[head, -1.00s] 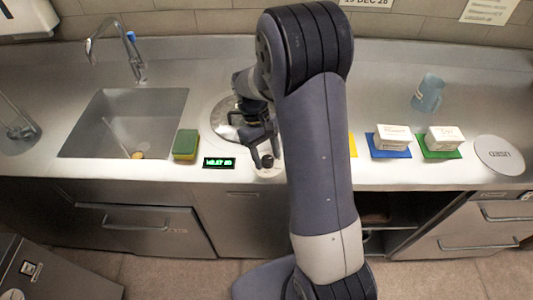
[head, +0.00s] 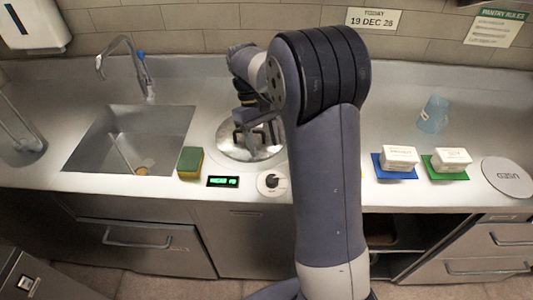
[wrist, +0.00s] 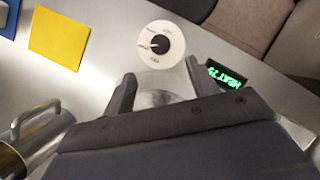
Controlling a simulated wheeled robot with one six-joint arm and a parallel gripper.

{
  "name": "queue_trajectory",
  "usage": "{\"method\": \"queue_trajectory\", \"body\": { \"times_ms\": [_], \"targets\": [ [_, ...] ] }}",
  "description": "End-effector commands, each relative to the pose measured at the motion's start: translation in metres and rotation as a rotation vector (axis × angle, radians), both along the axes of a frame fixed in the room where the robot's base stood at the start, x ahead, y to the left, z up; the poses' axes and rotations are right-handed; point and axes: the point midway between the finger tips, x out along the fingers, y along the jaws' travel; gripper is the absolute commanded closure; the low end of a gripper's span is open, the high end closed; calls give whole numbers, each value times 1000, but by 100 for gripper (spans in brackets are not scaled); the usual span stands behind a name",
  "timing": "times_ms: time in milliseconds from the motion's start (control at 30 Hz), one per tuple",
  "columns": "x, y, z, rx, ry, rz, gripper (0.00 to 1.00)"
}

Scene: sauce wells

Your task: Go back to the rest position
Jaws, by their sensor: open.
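My gripper (head: 258,136) is open and empty. In the head view it hangs over the round metal plate (head: 232,150) set in the counter, behind the control knob (head: 271,182). The knob is white with a black centre and stands clear of the fingers.
A green and yellow sponge (head: 190,162) lies beside the sink (head: 185,127). To the right are white boxes (head: 399,158) (head: 452,159) on blue and green cards, a bluish cup (head: 433,114) and a round disc (head: 507,177). The wrist view shows a yellow card (wrist: 60,38) and a metal vessel (wrist: 35,135).

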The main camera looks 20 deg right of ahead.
Motion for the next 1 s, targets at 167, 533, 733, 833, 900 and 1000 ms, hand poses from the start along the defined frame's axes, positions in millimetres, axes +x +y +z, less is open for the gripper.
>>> {"method": "queue_trajectory", "body": {
  "times_ms": [167,533,733,833,900,1000],
  "targets": [
    [2,1,4,0,0,0,45],
    [-1,-1,-3,0,2,0,45],
    [-13,-4,-31,0,5,0,45],
    [-21,-6,-49,0,5,0,45],
    [-26,-8,-60,0,5,0,45],
    [-32,-9,-76,-1,5,0,45]
  ]
}}
